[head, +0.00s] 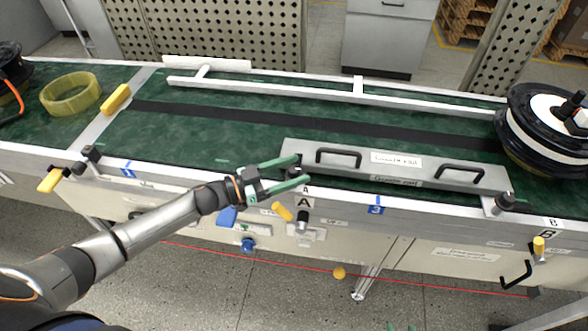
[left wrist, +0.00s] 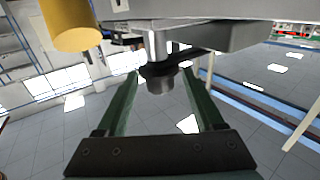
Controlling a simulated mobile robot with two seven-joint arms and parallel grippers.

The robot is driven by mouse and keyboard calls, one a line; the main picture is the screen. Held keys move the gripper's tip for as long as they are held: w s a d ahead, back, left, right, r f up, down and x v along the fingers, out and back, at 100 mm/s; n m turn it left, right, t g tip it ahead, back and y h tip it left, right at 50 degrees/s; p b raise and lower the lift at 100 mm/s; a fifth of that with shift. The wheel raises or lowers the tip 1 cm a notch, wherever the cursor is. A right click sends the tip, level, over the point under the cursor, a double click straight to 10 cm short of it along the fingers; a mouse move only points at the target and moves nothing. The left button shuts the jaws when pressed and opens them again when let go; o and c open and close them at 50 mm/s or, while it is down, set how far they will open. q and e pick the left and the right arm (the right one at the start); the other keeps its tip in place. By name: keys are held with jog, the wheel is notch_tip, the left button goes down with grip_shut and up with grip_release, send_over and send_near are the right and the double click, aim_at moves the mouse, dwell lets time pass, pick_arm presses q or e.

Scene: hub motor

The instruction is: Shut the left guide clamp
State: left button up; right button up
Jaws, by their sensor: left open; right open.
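The guide plate (head: 345,171), a grey metal bar with two black handles, lies along the conveyor's near edge. At its left end is a dark clamp knob (head: 292,173); below it, by the letter A, is a clamp lever with a yellow grip (head: 282,211) angled up to the left. My left gripper (head: 304,171) is open, its green fingers on either side of the dark knob. In the left wrist view a dark knob on a silver post (left wrist: 160,77) stands between the open fingers (left wrist: 160,80); contact is unclear. My right gripper (head: 402,328) shows only two green tips.
A second clamp with a yellow grip (head: 539,245) is at B, near the plate's right end. A black and white hub motor (head: 545,130) sits at the belt's right. A yellow ring (head: 70,93) lies at the left. A yellow cylinder (left wrist: 72,25) is close to the left wrist camera.

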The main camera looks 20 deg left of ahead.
pick_arm(q)
jog(key=v, duration=1.2)
jog(key=shift+b, duration=0.3)
jog(key=s+d+f+n+y, duration=0.1)
jog(key=d+f+y, duration=0.1)
jog(key=s+d+f+n+t+y+p, duration=0.1)
jog(key=f+n+y, duration=0.1)
jog(key=s+d+f+n+t+y, duration=0.1)
jog(key=d+f, duration=0.1)
jog(key=shift+s+d+n+y+p, duration=0.15)
jog(key=shift+d+n+y+p, duration=0.15)
jog(key=shift+d+y+p, duration=0.1)
jog(key=s+d+f+n+g+y, duration=0.1)
jog(key=s+f+g+y, duration=0.1)
jog(key=s+f, duration=0.2)
jog(key=s+d+f+n+g+y+p, duration=0.1)
jog(key=s+f+n+g+y, duration=0.1)
jog(key=s, duration=0.6)
jog(key=shift+d+f+y, duration=0.25)
jog(key=shift+f+y, duration=0.45)
jog(key=shift+f, duration=0.2)
jog(key=shift+s, duration=0.1)
